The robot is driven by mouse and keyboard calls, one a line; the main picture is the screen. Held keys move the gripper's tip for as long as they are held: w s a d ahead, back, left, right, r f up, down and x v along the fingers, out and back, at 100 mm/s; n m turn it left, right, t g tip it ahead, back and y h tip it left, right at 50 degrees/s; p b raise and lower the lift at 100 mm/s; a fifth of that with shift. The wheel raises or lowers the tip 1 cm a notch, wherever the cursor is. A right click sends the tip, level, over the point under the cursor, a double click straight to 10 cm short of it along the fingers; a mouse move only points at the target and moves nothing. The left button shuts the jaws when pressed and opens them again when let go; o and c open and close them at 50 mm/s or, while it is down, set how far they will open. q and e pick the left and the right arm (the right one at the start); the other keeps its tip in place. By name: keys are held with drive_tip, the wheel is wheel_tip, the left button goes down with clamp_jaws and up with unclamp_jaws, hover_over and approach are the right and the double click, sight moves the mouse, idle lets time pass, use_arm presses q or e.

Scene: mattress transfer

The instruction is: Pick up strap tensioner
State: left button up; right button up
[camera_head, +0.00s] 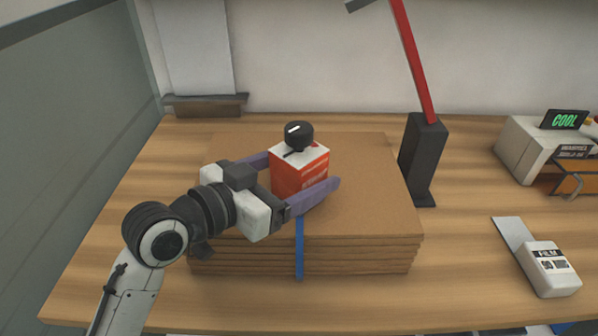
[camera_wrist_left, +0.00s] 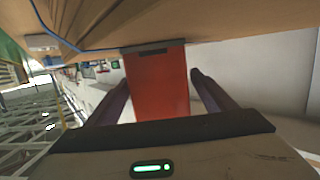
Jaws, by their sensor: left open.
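The strap tensioner (camera_head: 300,170) is a red and white box with a black knob on top. It stands upright on a stack of brown cardboard sheets (camera_head: 365,160). My left gripper (camera_head: 303,172) is open, with one purple finger on each side of the box. In the left wrist view the red box (camera_wrist_left: 158,85) sits between the two fingers (camera_wrist_left: 160,95), with a visible gap at the right finger. A blue strap (camera_head: 299,250) runs down the front of the stack, below the box. My right gripper is not in view.
The stack lies on a wooden table (camera_head: 480,280). A black stand with a red arm (camera_head: 415,60) rises right of the stack. A white device marked FILM (camera_head: 550,270) and a beige machine with a COOL display (camera_head: 530,145) are at the right. A grey wall panel borders the left.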

sight(299, 127)
use_arm(q)
drive_tip(key=c, duration=1.8)
drive_tip(key=shift+r+p, duration=0.75)
drive_tip(key=shift+r, duration=4.45)
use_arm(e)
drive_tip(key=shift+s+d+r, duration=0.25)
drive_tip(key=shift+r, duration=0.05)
use_arm(q)
drive_tip(key=shift+f, duration=0.35)
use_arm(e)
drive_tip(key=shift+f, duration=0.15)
use_arm(q)
drive_tip(key=shift+f+b, duration=0.35)
drive_tip(key=shift+b, duration=0.05)
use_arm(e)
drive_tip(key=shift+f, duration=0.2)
use_arm(q)
drive_tip(key=shift+f+b, duration=0.35)
drive_tip(key=shift+f, duration=0.3)
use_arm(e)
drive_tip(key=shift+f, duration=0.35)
use_arm(q)
drive_tip(key=shift+f, duration=0.35)
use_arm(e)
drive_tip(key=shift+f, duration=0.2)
use_arm(q)
drive_tip(key=shift+f+b, duration=0.9)
drive_tip(key=shift+f, duration=0.45)
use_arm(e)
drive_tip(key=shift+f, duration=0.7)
